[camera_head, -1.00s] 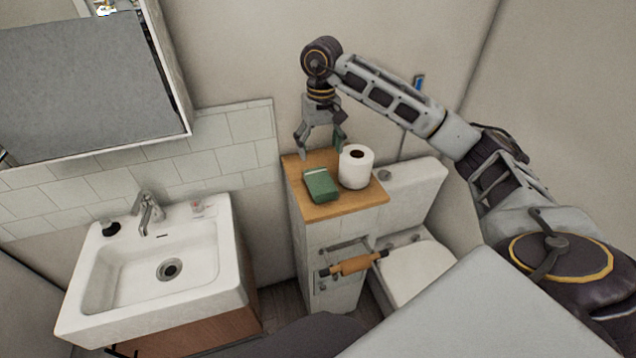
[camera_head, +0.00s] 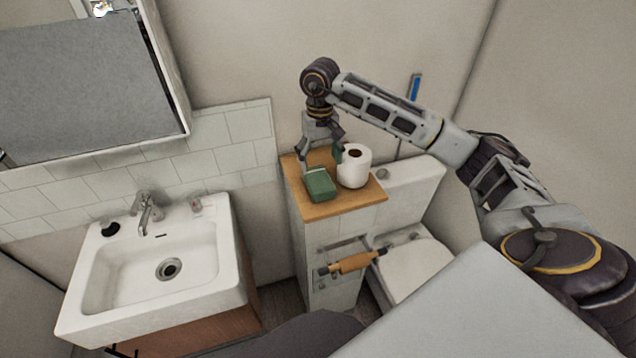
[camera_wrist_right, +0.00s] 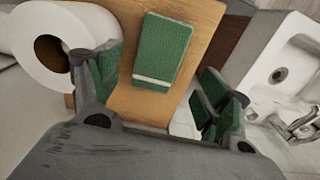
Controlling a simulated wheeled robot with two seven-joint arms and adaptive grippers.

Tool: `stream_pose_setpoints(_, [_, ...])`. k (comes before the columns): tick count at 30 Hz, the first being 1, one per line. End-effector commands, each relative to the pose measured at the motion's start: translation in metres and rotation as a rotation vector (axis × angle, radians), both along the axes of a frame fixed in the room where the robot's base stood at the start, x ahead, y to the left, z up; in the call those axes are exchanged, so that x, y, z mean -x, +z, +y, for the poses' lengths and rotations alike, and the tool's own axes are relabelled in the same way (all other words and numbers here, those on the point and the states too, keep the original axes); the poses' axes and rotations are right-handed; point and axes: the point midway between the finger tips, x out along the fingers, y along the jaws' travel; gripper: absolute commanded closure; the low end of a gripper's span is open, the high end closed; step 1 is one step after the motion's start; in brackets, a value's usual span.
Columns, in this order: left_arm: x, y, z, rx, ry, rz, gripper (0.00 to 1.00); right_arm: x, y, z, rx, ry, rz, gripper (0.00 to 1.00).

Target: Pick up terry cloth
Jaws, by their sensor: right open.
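The terry cloth (camera_head: 320,185) is a folded green cloth lying on the wooden top of a narrow cabinet. In the right wrist view the green cloth (camera_wrist_right: 162,48) shows a pale stripe near its lower edge. My right gripper (camera_head: 321,160) is open and empty, just behind and above the cloth. In the right wrist view its two green-padded fingers (camera_wrist_right: 158,95) stand apart, one on each side of the cloth's line, with the cloth beyond them. My left gripper is not in view.
A white paper roll (camera_head: 355,167) stands right of the cloth, close to one finger. The wooden top (camera_head: 330,210) is small, with edges near the cloth. A sink (camera_head: 150,275) is at left, a toilet (camera_head: 415,265) at right.

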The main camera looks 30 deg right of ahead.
Motion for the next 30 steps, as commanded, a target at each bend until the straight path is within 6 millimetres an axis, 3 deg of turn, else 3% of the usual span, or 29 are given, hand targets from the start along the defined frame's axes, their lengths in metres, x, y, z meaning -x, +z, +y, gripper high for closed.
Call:
stream_pose_setpoints(6, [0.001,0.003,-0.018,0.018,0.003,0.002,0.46,0.001,-0.025,0.0,0.0,-0.001,0.003,0.22])
stream_pose_setpoints(10, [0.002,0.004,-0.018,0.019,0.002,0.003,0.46,0.0,-0.035,0.0,0.001,0.0,0.001,0.22])
stream_pose_setpoints(30, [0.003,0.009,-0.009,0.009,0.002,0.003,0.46,-0.002,-0.049,0.0,0.001,0.0,0.001,0.22])
